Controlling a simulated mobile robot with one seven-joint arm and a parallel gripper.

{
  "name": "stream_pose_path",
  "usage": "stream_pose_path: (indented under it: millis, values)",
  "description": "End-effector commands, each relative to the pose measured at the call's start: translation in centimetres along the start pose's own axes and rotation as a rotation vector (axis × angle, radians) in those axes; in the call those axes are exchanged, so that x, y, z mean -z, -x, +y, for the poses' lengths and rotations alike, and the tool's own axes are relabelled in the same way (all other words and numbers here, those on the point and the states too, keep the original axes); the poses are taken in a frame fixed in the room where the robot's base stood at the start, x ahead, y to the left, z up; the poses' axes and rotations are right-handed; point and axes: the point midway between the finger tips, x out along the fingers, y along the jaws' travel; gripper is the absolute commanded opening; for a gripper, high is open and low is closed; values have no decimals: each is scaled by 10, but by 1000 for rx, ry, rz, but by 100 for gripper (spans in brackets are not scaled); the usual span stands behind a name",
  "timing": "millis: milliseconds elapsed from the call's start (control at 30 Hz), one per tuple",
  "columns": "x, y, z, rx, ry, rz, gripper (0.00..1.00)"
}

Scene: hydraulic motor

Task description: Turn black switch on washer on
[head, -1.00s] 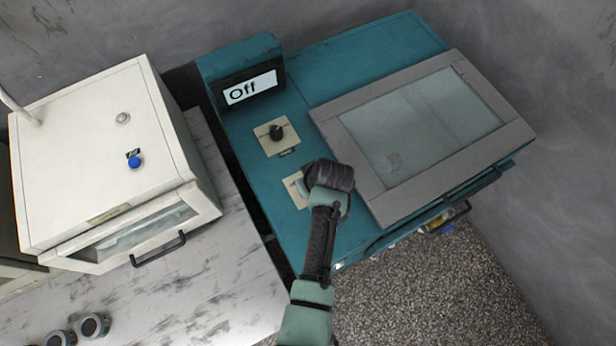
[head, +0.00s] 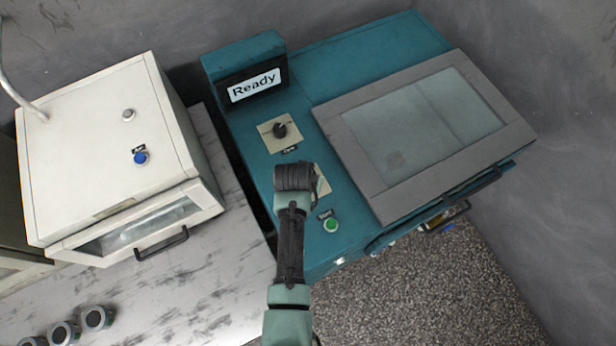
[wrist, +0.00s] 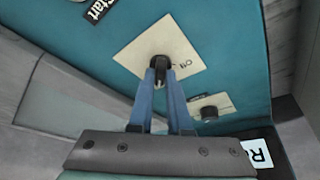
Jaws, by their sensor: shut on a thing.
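The teal washer (head: 350,75) stands in the middle of the head view. Its display (head: 254,86) reads "Ready". My gripper (head: 294,172) is over the washer's control strip and hides the switch in the head view; part of the switch's beige plate (head: 322,182) shows to its right. In the wrist view, the black switch (wrist: 161,62) stands at the centre of its beige plate (wrist: 150,45). My gripper's blue fingers (wrist: 162,76) are shut on it at their tips.
A second black knob (head: 279,130) is on the strip behind my gripper. A green Start button (head: 330,225) is in front and right. The grey-framed lid (head: 360,165) is to the right. A white cabinet (head: 90,110) stands left on the marbled table (head: 200,290).

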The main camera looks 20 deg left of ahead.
Motion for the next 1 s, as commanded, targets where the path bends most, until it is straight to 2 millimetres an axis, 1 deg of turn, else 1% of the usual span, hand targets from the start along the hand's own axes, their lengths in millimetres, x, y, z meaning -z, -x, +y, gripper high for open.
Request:
stream_pose_path:
  millis: [200,600,633,700,800,1000]
  values:
    - [1,0,0,-14,-36,1,0]
    - [0,0,0,-17,-42,0,0]
    - [0,0,0,-16,-42,0,18]
    - [0,0,0,-16,-42,0,30]
    - [0,0,0,-16,-42,0,46]
    - [0,0,0,-16,-41,-1,46]
